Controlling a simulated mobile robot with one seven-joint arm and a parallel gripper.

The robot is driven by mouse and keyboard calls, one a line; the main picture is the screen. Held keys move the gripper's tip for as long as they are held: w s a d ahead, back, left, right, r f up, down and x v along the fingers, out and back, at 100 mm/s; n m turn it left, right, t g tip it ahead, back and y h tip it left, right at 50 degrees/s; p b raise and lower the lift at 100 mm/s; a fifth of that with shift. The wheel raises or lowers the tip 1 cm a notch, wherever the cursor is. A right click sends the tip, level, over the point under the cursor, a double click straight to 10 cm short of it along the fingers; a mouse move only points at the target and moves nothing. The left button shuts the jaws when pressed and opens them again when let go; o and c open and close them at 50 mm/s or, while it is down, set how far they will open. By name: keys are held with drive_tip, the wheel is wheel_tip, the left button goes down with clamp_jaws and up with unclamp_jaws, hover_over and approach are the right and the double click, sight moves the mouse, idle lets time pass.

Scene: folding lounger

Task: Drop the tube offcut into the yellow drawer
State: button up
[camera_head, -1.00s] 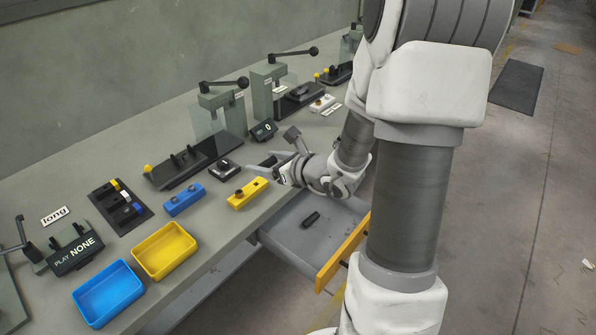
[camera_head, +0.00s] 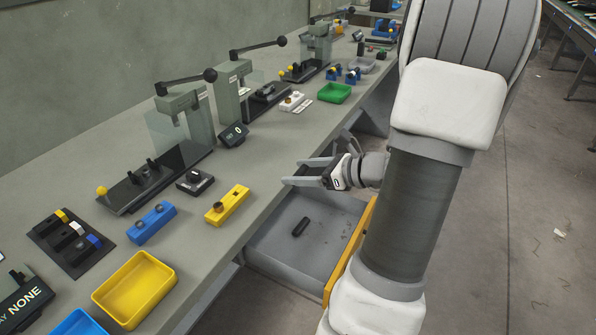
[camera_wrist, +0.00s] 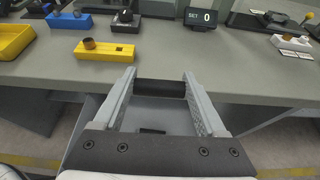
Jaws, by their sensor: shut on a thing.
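My gripper (camera_head: 291,172) is shut on a dark tube offcut (camera_wrist: 160,88), which spans crosswise between the fingertips in the wrist view. In the head view the held piece is hard to make out. The gripper points toward the bench, above the drawer near the bench's front edge. The yellow drawer (camera_head: 349,251) is pulled out below; its front is yellow and its inside grey. Another short dark cylinder (camera_head: 300,227) lies on the drawer floor, apart from the gripper; it also shows between the fingers in the wrist view (camera_wrist: 152,131).
On the bench (camera_head: 235,165) stand a yellow block (camera_head: 228,205), a blue block (camera_head: 151,223), a yellow tray (camera_head: 135,289), a green tray (camera_head: 334,93) and lever presses (camera_head: 187,115). A small display (camera_wrist: 200,17) faces the wrist camera. Open floor lies to the right.

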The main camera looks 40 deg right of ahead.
wheel_tip(320, 180, down, 5)
drive_tip(key=b, duration=0.4)
drive_tip(key=o, duration=1.3)
drive_tip(key=shift+r, duration=0.1)
drive_tip(key=p+v, duration=0.4)
drive_tip(key=v, duration=1.3)
drive_tip(key=shift+s+d+r, duration=0.1)
drive_tip(key=shift+d, duration=0.05)
